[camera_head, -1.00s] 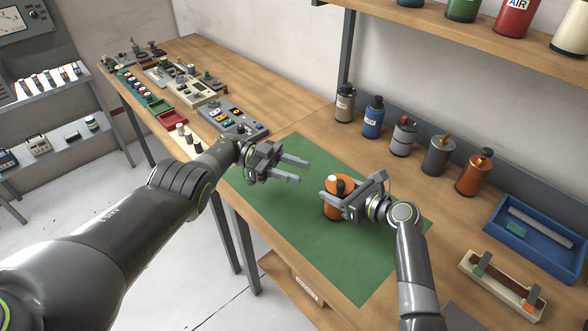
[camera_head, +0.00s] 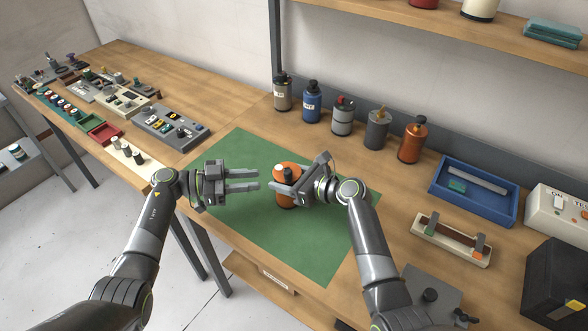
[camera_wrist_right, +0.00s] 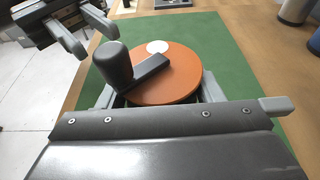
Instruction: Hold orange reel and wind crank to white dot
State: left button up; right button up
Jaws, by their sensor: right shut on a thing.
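The orange reel (camera_head: 286,199) stands upright on the green mat (camera_head: 250,228). My right gripper (camera_head: 285,184) is shut on it, with one finger on each side in the right wrist view. The reel's orange top face (camera_wrist_right: 178,82) carries a dark crank (camera_wrist_right: 118,68) with an upright knob at the left. A white dot (camera_wrist_right: 157,46) lies near the face's far edge, apart from the knob. My left gripper (camera_head: 259,179) is open and empty, just left of the reel. Its fingers also show at the top left of the right wrist view (camera_wrist_right: 92,40).
Several canisters (camera_head: 342,118) stand along the back of the wooden bench. A blue tray (camera_head: 443,201) and a cream holder (camera_head: 425,246) are to the right. Panels with small parts (camera_head: 170,128) lie to the left. The mat in front of the reel is clear.

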aim_at(295, 180)
pick_arm(q)
jog(key=s+r+n+t, duration=0.2)
jog(key=s+r+t, duration=0.1)
jog(key=s+t, duration=0.1)
jog(key=x, duration=1.2)
jog(key=shift+r, duration=0.2)
jog(key=shift+d+g, duration=0.1)
jog(key=shift+g, duration=0.3)
grip_shut()
